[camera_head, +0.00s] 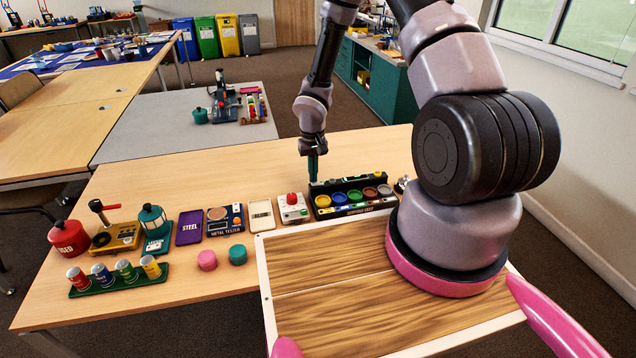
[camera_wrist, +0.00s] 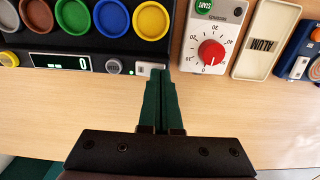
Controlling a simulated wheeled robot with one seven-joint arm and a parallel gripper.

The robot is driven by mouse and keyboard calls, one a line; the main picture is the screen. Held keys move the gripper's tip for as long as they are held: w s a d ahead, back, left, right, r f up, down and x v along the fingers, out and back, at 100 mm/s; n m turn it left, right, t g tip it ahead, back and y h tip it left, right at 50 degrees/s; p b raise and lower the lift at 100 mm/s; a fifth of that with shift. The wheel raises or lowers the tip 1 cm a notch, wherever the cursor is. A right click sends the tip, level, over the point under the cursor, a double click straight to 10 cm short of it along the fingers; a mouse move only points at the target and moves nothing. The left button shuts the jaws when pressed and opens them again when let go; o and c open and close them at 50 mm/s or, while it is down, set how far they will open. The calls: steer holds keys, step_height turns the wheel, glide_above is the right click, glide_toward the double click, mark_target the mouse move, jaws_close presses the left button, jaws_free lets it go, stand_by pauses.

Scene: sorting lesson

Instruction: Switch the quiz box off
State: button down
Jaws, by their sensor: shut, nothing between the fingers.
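The quiz box (camera_head: 352,207) is a black box with a row of coloured round buttons, on the table in the head view. In the wrist view the box (camera_wrist: 110,43) shows a lit display (camera_wrist: 62,62) reading 0, a grey knob (camera_wrist: 114,66) and a small white switch (camera_wrist: 148,68) near its end. My gripper (camera_wrist: 160,74) is shut and empty. Its fingertips overlap the right edge of the switch in the wrist view; I cannot tell whether they touch it. In the head view my gripper (camera_head: 313,180) is at the box's left end.
A white timer (camera_head: 292,208) with a red dial stands close beside the box. An ALUM plate (camera_head: 261,215), a metal tester (camera_head: 225,220) and a purple STEEL plate (camera_head: 188,228) lie farther left.

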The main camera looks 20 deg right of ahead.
steer(key=shift+f, duration=0.3)
steer(key=shift+r, duration=3.55)
